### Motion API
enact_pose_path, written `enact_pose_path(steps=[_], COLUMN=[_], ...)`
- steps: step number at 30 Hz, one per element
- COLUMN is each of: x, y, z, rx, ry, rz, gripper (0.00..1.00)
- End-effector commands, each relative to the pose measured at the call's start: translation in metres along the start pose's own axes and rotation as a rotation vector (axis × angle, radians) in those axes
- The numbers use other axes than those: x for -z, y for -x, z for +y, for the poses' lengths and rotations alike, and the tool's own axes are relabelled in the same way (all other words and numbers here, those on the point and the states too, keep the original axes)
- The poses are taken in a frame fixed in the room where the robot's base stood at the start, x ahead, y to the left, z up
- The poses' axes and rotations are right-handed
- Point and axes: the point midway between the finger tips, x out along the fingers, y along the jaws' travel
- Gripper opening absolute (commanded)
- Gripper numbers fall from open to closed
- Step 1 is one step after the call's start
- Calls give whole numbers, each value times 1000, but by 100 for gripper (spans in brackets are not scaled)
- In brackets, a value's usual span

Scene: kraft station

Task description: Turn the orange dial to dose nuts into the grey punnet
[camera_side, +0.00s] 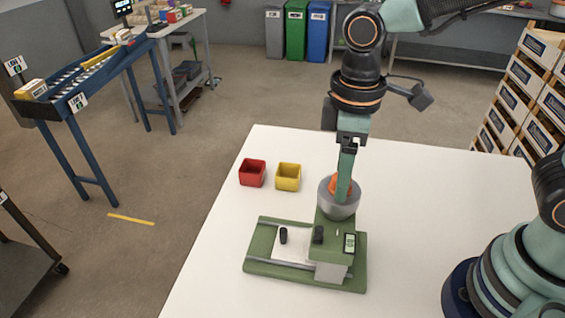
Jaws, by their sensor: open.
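A green machine (335,232) stands on the white table, with a round grey hopper (338,208) on top. An orange part (333,184), perhaps the dial, shows at the hopper's mouth, partly hidden by my gripper. My gripper (343,197) points straight down from above, its open fingers at the orange part and in front of the hopper; whether they touch it cannot be told. I cannot make out a grey punnet. A red punnet (252,173) and a yellow punnet (288,177) stand upright to the left, behind the machine.
The machine's green base (258,250) reaches left, with rails, a pale plate (292,249) and a black knob (283,236). A small display (350,243) is on its front. The white table (430,190) is clear at right. Crates (520,95) are stacked beyond it.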

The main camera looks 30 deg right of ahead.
Motion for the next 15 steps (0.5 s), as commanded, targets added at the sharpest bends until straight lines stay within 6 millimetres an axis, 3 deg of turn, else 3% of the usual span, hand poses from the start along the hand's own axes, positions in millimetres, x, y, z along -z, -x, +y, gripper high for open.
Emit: enact_pose_path(steps=[9,10,15], x=[0,0,0], y=[-4,-4,-3], z=[0,0,0], rx=[0,0,0], ry=[0,0,0], rz=[0,0,0], gripper=[69,65,0])
